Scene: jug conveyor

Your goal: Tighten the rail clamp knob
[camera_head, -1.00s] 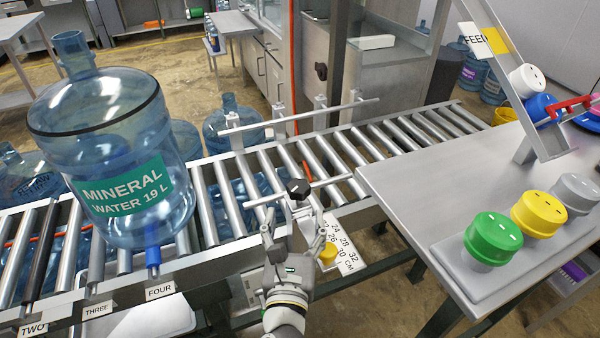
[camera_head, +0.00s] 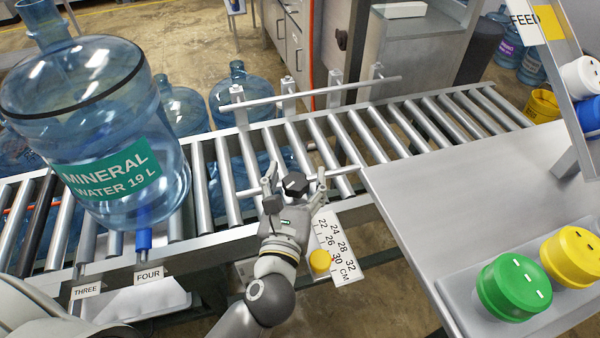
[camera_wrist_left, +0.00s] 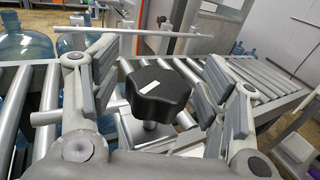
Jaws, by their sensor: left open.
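The rail clamp knob (camera_head: 296,184) is a black lobed knob at the near guide rail (camera_head: 340,171) of the conveyor. In the left wrist view the knob (camera_wrist_left: 158,94) sits on a short metal stem, with a small white mark on top. My left gripper (camera_head: 295,178) is open, with one finger on each side of the knob. In the left wrist view a gap shows between the knob and each finger of the left gripper (camera_wrist_left: 155,85). A printed scale in cm (camera_head: 335,250) lies beside the gripper. My right gripper is not in view.
A large blue water jug (camera_head: 95,130) stands on the rollers to the left. The far guide rail (camera_head: 320,93) runs behind the knob. The rollers right of the jug are empty.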

